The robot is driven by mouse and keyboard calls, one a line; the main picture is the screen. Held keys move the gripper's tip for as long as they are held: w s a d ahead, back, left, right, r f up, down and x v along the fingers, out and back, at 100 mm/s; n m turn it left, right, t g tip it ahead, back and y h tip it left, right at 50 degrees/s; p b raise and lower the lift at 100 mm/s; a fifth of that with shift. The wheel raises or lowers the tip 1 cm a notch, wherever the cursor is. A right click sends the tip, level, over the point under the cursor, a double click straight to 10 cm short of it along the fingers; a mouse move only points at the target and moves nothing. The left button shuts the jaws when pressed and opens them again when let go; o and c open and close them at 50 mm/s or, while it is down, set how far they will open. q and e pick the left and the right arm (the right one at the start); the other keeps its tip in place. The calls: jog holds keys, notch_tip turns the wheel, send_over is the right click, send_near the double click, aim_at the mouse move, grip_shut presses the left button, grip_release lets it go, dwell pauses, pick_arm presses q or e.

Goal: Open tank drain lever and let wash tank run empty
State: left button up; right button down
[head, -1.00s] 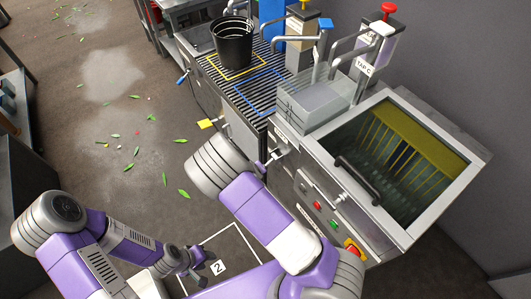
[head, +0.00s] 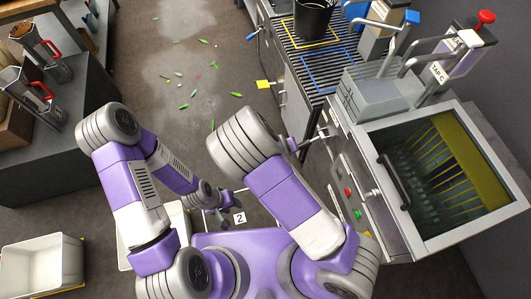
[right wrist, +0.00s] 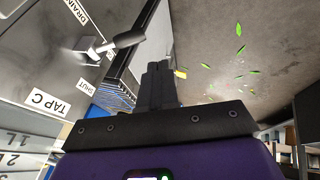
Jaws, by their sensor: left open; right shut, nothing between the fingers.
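The wash tank (head: 505,198) stands at the right in the head view, with a pale rim, a dark bar handle and yellow slats inside. Liquid seems to stand in it; its level is hard to judge. In the right wrist view a grey metal lever (right wrist: 128,40) sticks out from a panel beside DRAIN and SHUT labels. My right gripper (right wrist: 160,68) is shut and empty, apart from the lever and to its right in that view. In the head view its fingers are mostly hidden by my arm. My left gripper (head: 224,207) is open and empty, low over the floor.
A black bucket (head: 313,18) stands on the slatted bench. A grey box (head: 380,95) and the TAP C post (head: 447,65) are behind the tank. Pale crates (head: 40,268) are at lower left, a dark shelf with jugs (head: 48,55) at upper left. Leaves litter open floor.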

jog(key=s+a+r+p, duration=0.3)
jog(key=s+a+r, duration=0.3)
jog(key=a+r, duration=0.1)
jog(key=shift+s+a+r+p, duration=0.3)
jog(key=shift+a+r+p, duration=0.05)
jog(key=shift+a, duration=0.05)
jog(key=s+d+f+m+g+y, duration=0.4)
jog(key=s+d+f+m+y, duration=0.1)
jog(key=s+f, duration=0.5)
jog(key=shift+s+d+f+g+y, duration=0.25)
jog(key=shift+d+f+y, duration=0.4)
jog(key=shift+y, duration=0.45)
jog(key=shift+d+m, duration=0.1)
jog(key=shift+m, duration=0.2)
